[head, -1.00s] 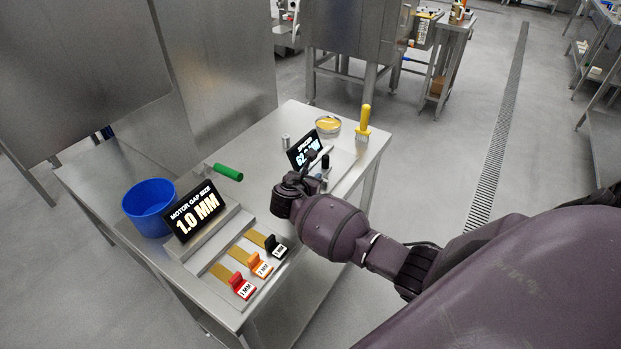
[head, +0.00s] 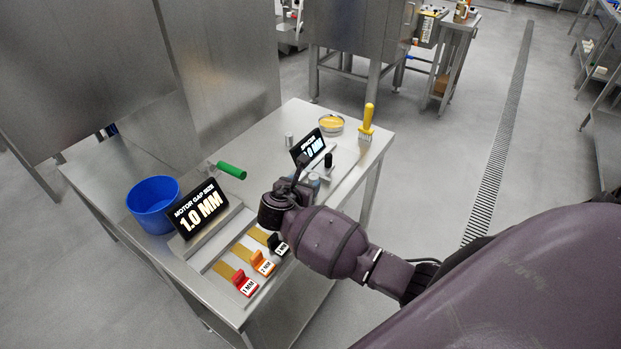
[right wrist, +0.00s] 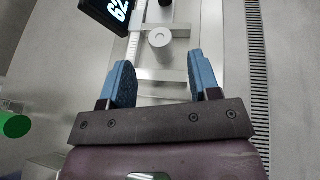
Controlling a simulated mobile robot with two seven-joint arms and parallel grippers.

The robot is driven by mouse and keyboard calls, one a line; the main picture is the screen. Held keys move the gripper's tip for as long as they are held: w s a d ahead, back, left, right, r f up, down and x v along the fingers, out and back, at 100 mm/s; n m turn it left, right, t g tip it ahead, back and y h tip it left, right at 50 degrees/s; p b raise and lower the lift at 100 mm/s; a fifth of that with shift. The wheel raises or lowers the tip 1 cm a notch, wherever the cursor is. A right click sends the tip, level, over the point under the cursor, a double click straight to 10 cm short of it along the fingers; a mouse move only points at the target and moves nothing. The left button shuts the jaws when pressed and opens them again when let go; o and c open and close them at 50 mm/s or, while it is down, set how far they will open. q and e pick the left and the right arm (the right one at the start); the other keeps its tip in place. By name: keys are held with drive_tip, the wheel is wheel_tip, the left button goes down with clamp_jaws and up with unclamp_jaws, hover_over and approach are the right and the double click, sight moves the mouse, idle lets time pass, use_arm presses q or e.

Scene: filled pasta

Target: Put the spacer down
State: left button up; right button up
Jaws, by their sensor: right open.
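My right gripper (right wrist: 163,78) is open, and nothing is between its two blue fingers in the right wrist view. A grey cylinder with a round mark on top, apparently the spacer (right wrist: 159,38), stands upright on the measuring fixture, just past the fingertips and apart from them. In the head view it shows partly, as a small pale shape (head: 313,180) beside my right wrist. The spacer display (head: 308,147) stands behind it, its number partly covered by my arm. It also shows in the right wrist view (right wrist: 117,9). My left gripper is out of view.
The steel table holds a blue bowl (head: 153,205), a "1.0 MM" display (head: 199,209), red, orange and black tagged shims (head: 263,263), a green-handled tool (head: 231,171), a small metal cylinder (head: 289,140), a yellow-filled dish (head: 331,123) and a yellow brush (head: 367,118).

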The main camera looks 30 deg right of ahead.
drive_tip(key=shift+v, duration=2.55)
drive_tip(key=s+f+m+g+y, duration=0.35)
drive_tip(key=s+m+y, duration=0.25)
drive_tip(key=s+m, duration=0.9)
drive_tip(key=s+a+r+m+y, duration=0.1)
drive_tip(key=s+r+m+y, duration=0.1)
drive_tip(key=s+m, duration=0.45)
drive_tip(key=s+r+m+y, duration=0.2)
drive_tip(key=s+m, duration=0.1)
drive_tip(key=s, duration=0.6)
drive_tip(key=w+f+t+y+b, duration=0.1)
drive_tip(key=w+f+t, duration=0.6)
drive_tip(key=f, duration=0.5)
drive_tip(key=shift+n, duration=0.35)
drive_tip(key=shift+t, duration=0.25)
